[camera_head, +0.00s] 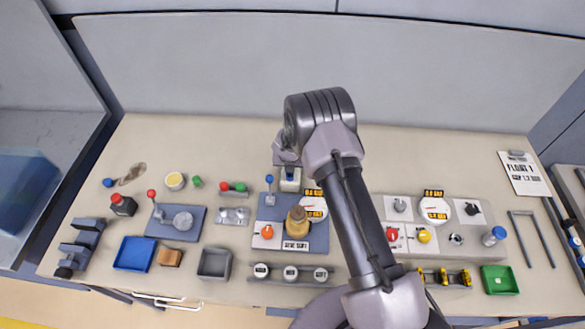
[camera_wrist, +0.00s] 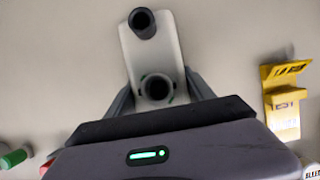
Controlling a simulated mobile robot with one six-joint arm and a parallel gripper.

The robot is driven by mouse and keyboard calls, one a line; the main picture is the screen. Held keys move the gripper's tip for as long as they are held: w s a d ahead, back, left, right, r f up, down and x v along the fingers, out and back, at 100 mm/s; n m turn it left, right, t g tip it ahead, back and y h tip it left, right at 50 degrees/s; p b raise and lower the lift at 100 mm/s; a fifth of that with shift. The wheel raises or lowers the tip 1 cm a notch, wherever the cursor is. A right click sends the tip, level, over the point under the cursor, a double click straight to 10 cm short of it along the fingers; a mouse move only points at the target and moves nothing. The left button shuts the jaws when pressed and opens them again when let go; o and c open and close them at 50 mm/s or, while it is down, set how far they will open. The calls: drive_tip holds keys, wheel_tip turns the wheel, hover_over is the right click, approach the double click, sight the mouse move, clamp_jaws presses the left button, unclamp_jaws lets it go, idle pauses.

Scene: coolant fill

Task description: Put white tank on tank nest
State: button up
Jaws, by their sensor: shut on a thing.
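The white tank (camera_wrist: 158,58) is between the fingers of my gripper (camera_wrist: 158,92) in the wrist view. It is a pale, long body with a dark round cap or neck at its far end and a dark ringed opening near the gripper. In the head view the tank (camera_head: 290,184) shows as a small pale patch just below my gripper (camera_head: 286,158), at the back edge of a blue-grey plate (camera_head: 268,213). My gripper is shut on the tank. I cannot tell whether the tank touches the surface below. I cannot make out the tank nest.
On the plate stand a brass-coloured vessel (camera_head: 297,221), a blue-topped lever (camera_head: 269,188) and an orange knob (camera_head: 267,232). A red-and-green part (camera_head: 233,187) lies to the left. The bench behind is bare.

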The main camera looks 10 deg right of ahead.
drive_tip(key=o, duration=1.7)
drive_tip(key=shift+f, duration=0.1)
